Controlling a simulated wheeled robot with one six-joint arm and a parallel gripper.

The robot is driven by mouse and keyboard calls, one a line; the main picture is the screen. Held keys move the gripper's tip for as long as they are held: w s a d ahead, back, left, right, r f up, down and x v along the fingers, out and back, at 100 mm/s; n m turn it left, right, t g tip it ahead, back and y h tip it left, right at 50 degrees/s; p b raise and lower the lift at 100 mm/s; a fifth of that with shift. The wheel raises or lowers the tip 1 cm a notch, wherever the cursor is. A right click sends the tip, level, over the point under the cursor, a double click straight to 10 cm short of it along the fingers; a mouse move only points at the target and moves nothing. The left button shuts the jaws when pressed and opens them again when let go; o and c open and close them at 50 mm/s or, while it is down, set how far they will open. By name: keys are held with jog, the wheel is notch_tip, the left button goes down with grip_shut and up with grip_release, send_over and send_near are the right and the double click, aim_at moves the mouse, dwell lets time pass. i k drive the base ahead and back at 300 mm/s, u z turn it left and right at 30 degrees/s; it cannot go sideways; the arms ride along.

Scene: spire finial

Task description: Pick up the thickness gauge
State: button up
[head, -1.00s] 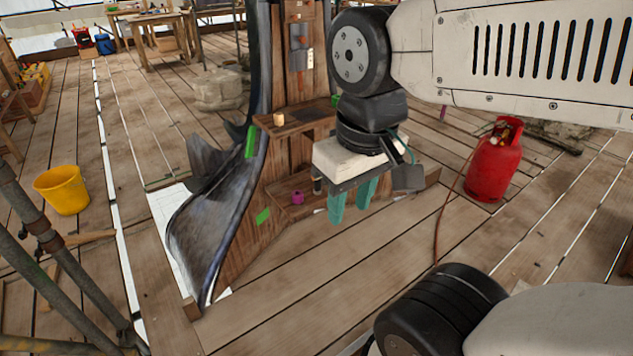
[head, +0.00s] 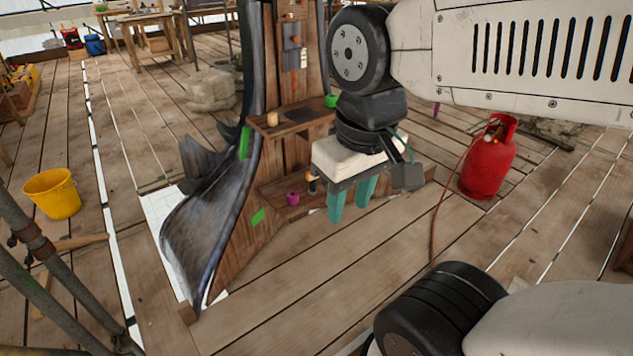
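My gripper (head: 351,199) points down with its two teal fingers apart and nothing visible between them. It is in front of and to the right of the wooden spire structure (head: 290,140). I cannot tell for sure which object is the thickness gauge. On the lower shelf are a small magenta object (head: 293,198) and a small dark upright object (head: 312,183), just left of the gripper. On the upper shelf are a tan cylinder (head: 272,119) and a dark flat patch (head: 299,114). A green cup-like object (head: 331,101) is partly hidden behind my wrist.
Grey curved sheet metal (head: 205,240) flares out on the spire's left side. A red gas cylinder (head: 487,165) with a hose stands right. A yellow bucket (head: 52,194) and scaffold poles (head: 35,245) are at left. The plank floor ahead of the spire is clear.

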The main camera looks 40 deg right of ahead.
aim_at(311, 181)
jog(key=z, duration=0.55)
jog(key=i, duration=0.6)
jog(key=z, duration=0.55)
jog(key=i, duration=1.2)
jog(key=u, duration=0.55)
